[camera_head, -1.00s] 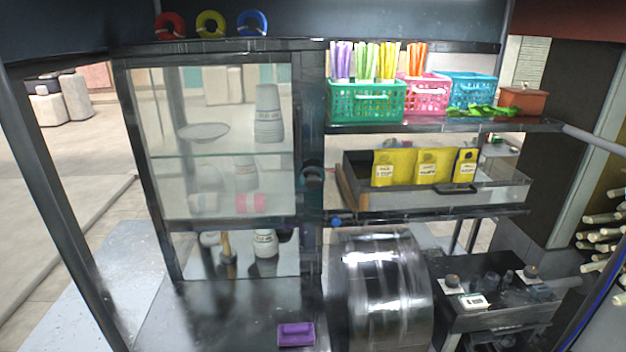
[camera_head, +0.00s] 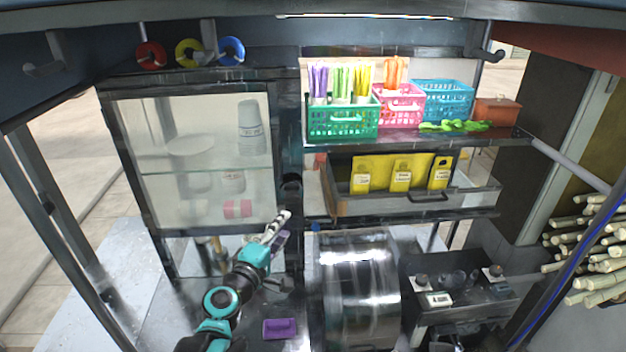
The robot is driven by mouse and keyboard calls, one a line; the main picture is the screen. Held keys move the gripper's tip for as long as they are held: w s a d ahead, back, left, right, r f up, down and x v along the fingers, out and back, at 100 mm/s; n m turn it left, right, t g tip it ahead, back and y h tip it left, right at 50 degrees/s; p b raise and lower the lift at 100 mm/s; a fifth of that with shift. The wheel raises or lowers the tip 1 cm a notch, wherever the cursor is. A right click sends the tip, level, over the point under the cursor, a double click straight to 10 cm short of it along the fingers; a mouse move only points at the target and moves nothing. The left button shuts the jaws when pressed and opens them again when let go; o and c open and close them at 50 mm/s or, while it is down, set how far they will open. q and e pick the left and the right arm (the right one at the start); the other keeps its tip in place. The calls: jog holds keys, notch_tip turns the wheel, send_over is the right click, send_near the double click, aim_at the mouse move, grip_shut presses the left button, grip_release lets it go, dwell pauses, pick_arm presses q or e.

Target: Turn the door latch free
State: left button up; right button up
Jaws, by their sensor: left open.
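The glass-fronted cabinet door (camera_head: 198,163) is closed, with stacked cups and a bowl showing behind the glass. A dark round latch (camera_head: 290,186) sits on the post at the right edge of the door. My left gripper (camera_head: 279,224) is below and slightly left of the latch, pointing up toward it and apart from it. Its jaws are open and nothing shows between them. My left arm comes up from the bottom left in front of the lower cabinet opening. My right gripper is not in view.
A purple block (camera_head: 279,328) lies on the counter below my left gripper. A shiny metal drum (camera_head: 358,280) stands to the right. Shelves hold baskets (camera_head: 342,121) and a drawer with yellow packets (camera_head: 401,179). Sugarcane stalks (camera_head: 590,245) are at far right.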

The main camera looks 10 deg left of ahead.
aim_at(292, 200)
pick_arm(q)
jog(key=w, duration=0.3)
jog(key=w+n, duration=0.1)
jog(key=w, duration=0.2)
jog(key=w+r+n+t, duration=0.1)
jog(key=w, duration=0.2)
jog(key=shift+w+d+r+y, duration=0.1)
jog(key=shift+w+d+y, duration=0.2)
jog(key=shift+d, duration=0.1)
jog(key=shift+s, duration=0.1)
grip_shut()
